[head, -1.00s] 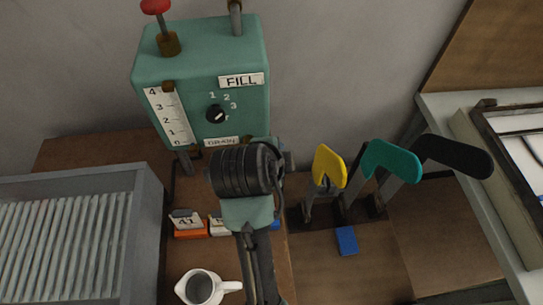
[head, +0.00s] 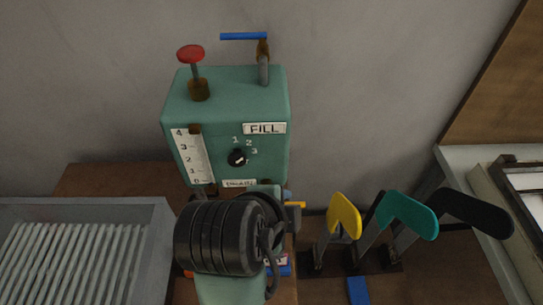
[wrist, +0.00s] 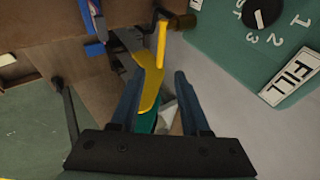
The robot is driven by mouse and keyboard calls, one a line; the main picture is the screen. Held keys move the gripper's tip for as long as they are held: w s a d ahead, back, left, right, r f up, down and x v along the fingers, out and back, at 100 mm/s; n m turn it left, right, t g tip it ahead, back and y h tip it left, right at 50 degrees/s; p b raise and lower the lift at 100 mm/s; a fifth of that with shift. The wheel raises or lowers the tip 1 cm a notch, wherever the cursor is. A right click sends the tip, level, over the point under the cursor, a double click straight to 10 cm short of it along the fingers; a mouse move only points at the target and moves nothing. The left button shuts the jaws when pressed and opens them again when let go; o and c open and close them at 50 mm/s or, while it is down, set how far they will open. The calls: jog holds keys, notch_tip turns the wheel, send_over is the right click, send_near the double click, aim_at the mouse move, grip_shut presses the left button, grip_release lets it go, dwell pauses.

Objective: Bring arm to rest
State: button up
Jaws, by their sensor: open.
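My arm's dark wrist section (head: 222,236) stands in front of the green tank in the head view and hides most of my gripper there. In the wrist view my gripper (wrist: 160,75) is open, its two dark fingers apart with nothing held between them. A yellow lever (wrist: 162,42) on a brass fitting shows just beyond the fingertips. The yellow sock board (wrist: 149,92) appears between the fingers but farther away. I cannot tell the exact gap from the fingers to the lever.
The green tank (head: 225,105) has a red knob (head: 190,53), a blue lever (head: 243,36) and a dial (head: 237,158). Yellow (head: 344,215), teal (head: 408,213) and black (head: 472,212) boards stand right. A grey ribbed unit (head: 150,215) is left. A blue block (head: 358,290) lies in front.

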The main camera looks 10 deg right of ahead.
jog(key=w+r+n+t, duration=0.1)
jog(key=w+r, duration=0.1)
jog(key=r, duration=0.2)
jog(key=w+a+r+n+t+p, duration=0.1)
jog(key=w+r+n+t, duration=0.1)
jog(key=r, duration=0.2)
jog(key=w+r+n+t+p, duration=0.1)
jog(key=w+r+n+t, duration=0.1)
jog(key=r, duration=0.2)
jog(key=shift+w+a, duration=0.25)
jog(key=shift+w, duration=0.15)
notch_tip(320, 180, up, 15)
jog(key=w+a+n+t+y+p, duration=0.1)
jog(key=w+a+n+t+p, duration=0.15)
jog(key=n+t, duration=0.35)
jog(key=s+a+r+n+t+y, duration=0.1)
jog(key=s+r+n+t, duration=0.2)
jog(key=r, duration=0.5)
jog(key=s+a+r+n+t+y+p, duration=0.1)
jog(key=s+a+r+n+t, duration=0.1)
jog(key=r, duration=0.7)
jog(key=s+a+r+n+t+y+p, duration=0.1)
jog(key=s+r+n+t, duration=0.3)
jog(key=r, duration=0.4)
jog(key=shift+s+a+r+n+t+y, duration=0.15)
jog(key=shift+s+a+n+t+y, duration=0.2)
jog(key=shift+n+t, duration=0.4)
